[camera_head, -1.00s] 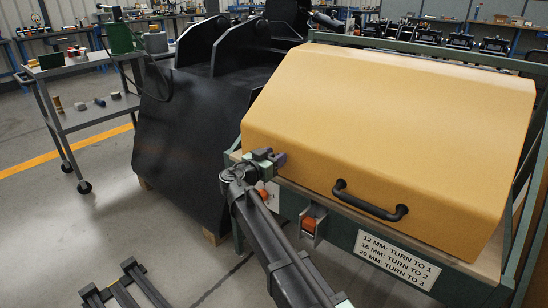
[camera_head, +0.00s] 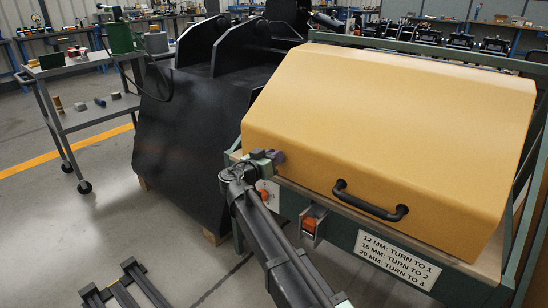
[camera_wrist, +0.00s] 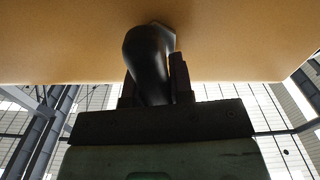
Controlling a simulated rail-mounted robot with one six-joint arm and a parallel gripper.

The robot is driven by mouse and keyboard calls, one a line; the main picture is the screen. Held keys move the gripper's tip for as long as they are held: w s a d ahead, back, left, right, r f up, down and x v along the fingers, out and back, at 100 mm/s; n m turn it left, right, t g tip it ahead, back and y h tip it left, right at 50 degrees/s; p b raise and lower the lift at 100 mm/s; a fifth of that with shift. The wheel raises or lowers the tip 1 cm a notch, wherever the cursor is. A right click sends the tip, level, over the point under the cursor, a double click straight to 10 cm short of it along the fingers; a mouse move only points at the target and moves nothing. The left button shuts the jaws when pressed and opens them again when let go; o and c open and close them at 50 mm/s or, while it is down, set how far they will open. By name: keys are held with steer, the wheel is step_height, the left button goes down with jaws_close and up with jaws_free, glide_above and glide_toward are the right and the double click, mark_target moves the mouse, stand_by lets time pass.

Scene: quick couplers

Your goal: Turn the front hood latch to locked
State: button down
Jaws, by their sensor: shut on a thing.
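The yellow hood (camera_head: 385,125) is down on its green frame, and its front edge also shows in the wrist view (camera_wrist: 60,45). A dark rounded latch lever (camera_wrist: 148,65) stands out from the hood and sits between my fingers. My gripper (camera_wrist: 154,92) is shut on this lever. In the head view my gripper (camera_head: 272,157) is at the hood's lower left corner. The lever is mostly hidden there behind the gripper and wrist. I cannot read any lock mark for the latch.
A black bar handle (camera_head: 370,203) is on the hood's front. Below it are an orange part in a bracket (camera_head: 309,224) and a white sign (camera_head: 396,258) with turn settings. A large black bucket (camera_head: 195,130) stands close on the left, with a grey trolley (camera_head: 85,110) beyond.

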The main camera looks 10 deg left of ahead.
steer(key=shift+w+a+f+n+b, duration=0.15)
steer(key=shift+a+f+n+b, duration=0.15)
steer(key=shift+n, duration=2.35)
steer(key=shift+w+a+f+n+b, duration=0.15)
steer(key=shift+f+n+b, duration=0.15)
steer(key=shift+n, duration=2.3)
steer(key=shift+w+a+f+n+b, duration=0.1)
steer(key=shift+a+f+n+b, duration=0.2)
steer(key=shift+n, duration=2.35)
steer(key=shift+d, duration=0.1)
steer(key=c, duration=1)
jaws_free()
steer(key=v, duration=1)
steer(key=shift+s, duration=0.35)
